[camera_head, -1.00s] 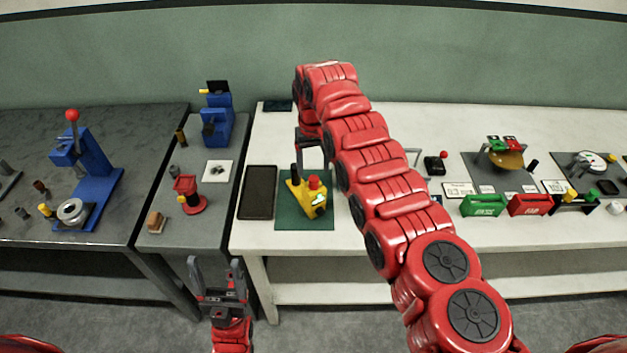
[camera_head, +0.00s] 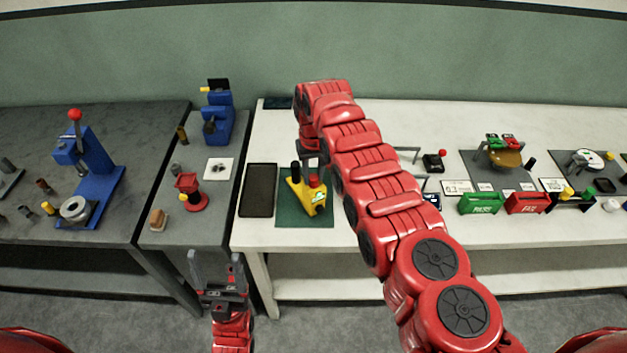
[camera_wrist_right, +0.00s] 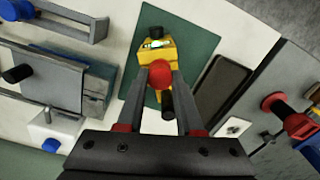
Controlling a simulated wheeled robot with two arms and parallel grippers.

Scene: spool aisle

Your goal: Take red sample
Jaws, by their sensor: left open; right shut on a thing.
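The red sample (camera_head: 314,181) is a small piece with a rounded top at the yellow fixture (camera_head: 295,191) on the green mat (camera_head: 287,217). In the right wrist view the red sample (camera_wrist_right: 160,72) shows between the fingertips of my right gripper (camera_wrist_right: 162,82), which is shut on it. The fixture (camera_wrist_right: 152,53) is right beneath, and I cannot tell whether the sample is clear of it. In the head view my right arm largely hides this gripper. My left gripper (camera_head: 215,262) is open and empty in front of the tables.
A black post (camera_head: 295,170) stands on the fixture. A dark tray (camera_head: 258,190) lies to its left, and a red stand (camera_head: 188,191) is on the grey table. Green (camera_head: 481,203) and red (camera_head: 527,203) bins sit to the right.

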